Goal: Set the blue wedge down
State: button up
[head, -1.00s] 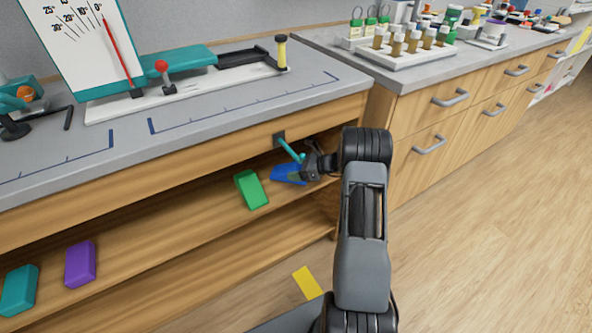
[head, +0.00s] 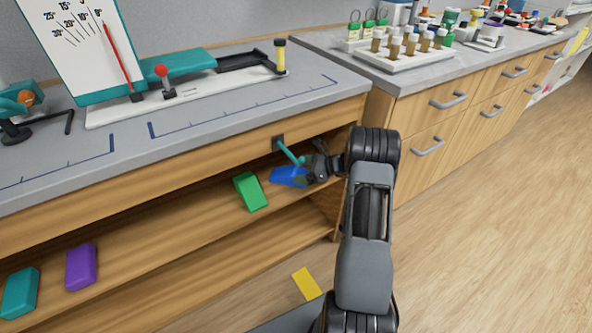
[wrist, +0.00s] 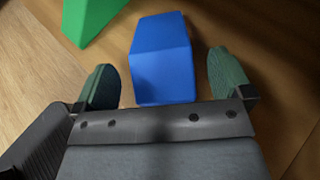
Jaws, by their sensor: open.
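The blue wedge (head: 288,176) rests on the wooden shelf under the bench, near its right end. In the wrist view the blue wedge (wrist: 162,60) lies between the two green-padded fingers of my gripper (wrist: 163,80). A gap shows on each side, so the open fingers do not touch it.
A green wedge (head: 251,192) lies close to the left, and also shows in the wrist view (wrist: 88,18). Purple (head: 81,267) and teal (head: 20,293) blocks lie farther left on the shelf (head: 160,235).

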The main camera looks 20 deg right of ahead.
jog(key=p+v, duration=0.1)
jog(key=v, duration=0.7)
jog(key=shift+s+d+r+p, duration=0.2)
jog(key=shift+d+p, duration=0.05)
jog(key=shift+p, duration=0.15)
